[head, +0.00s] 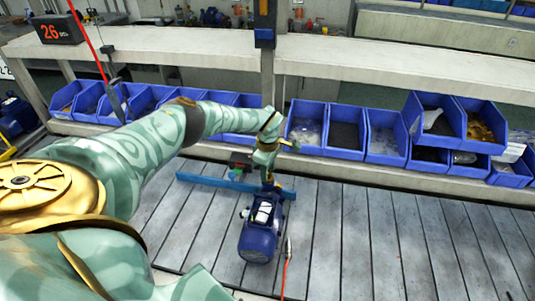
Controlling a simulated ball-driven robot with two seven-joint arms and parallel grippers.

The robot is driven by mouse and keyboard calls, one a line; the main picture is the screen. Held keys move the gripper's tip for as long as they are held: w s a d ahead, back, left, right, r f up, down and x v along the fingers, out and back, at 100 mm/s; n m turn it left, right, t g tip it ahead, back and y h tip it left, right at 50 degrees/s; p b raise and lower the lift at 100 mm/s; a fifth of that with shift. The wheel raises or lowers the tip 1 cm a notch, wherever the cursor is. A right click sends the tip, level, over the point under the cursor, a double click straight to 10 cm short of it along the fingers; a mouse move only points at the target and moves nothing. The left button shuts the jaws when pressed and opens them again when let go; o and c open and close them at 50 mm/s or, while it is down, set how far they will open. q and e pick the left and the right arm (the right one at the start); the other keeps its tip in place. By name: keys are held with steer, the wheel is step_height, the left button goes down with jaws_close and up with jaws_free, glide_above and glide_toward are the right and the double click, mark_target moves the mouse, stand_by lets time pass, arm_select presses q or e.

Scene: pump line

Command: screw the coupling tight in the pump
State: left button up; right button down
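My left gripper (268,178) points down right behind the pump's upper end. Small brass-coloured and dark parts show at its fingertips, but I cannot make out the coupling there or whether the fingers are closed on it. My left arm reaches in from the left and covers part of the bench. My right gripper is not in view.
A blue bar (208,183) lies across the surface behind the pump. A red cable (284,270) with a metal end lies to its right. Blue bins (385,150) line the back under a pale shelf. The slatted surface at right (400,240) is clear.

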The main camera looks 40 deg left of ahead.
arm_select(q)
steer(key=shift+n+p, duration=0.5)
steer(key=shift+n, duration=1.2)
